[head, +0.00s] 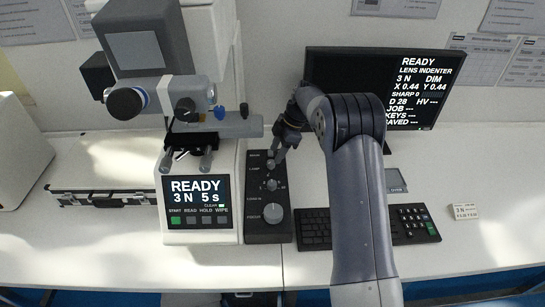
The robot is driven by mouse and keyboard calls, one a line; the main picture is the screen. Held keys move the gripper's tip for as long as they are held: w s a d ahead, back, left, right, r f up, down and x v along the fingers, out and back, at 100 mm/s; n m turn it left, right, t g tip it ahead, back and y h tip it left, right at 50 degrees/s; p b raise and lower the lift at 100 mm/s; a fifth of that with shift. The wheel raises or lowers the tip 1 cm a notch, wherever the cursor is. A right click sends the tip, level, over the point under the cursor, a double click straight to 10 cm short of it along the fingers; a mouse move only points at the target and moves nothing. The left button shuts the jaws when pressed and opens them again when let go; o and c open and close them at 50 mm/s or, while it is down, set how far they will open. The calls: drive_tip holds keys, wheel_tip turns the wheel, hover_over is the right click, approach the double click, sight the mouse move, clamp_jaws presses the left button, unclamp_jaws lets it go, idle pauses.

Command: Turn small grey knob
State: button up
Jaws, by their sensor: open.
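A dark control box (256,228) stands on the bench, right of the hardness tester. It carries a large light grey knob (273,213) near its front and a small grey knob (271,184) in its middle. Another small knob (270,163) sits near the back of the box, close to my fingertips. My gripper (277,156) is open and reaches down-left over the back end of the box. Its fingertips partly cover that end, and I cannot tell whether they touch the back knob.
The tester (197,232) with its READY panel and eyepiece stands left of the box; its horizontal barrel (235,125) ends close to my gripper. A monitor (345,62) stands behind my arm, and a keyboard (314,229) lies right of the box. The front bench edge is clear.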

sight(272, 161)
drive_tip(key=shift+p+x, duration=0.3)
drive_tip(key=shift+x, duration=1.8)
drive_tip(key=shift+c, duration=0.4)
drive_tip(key=c, duration=0.9)
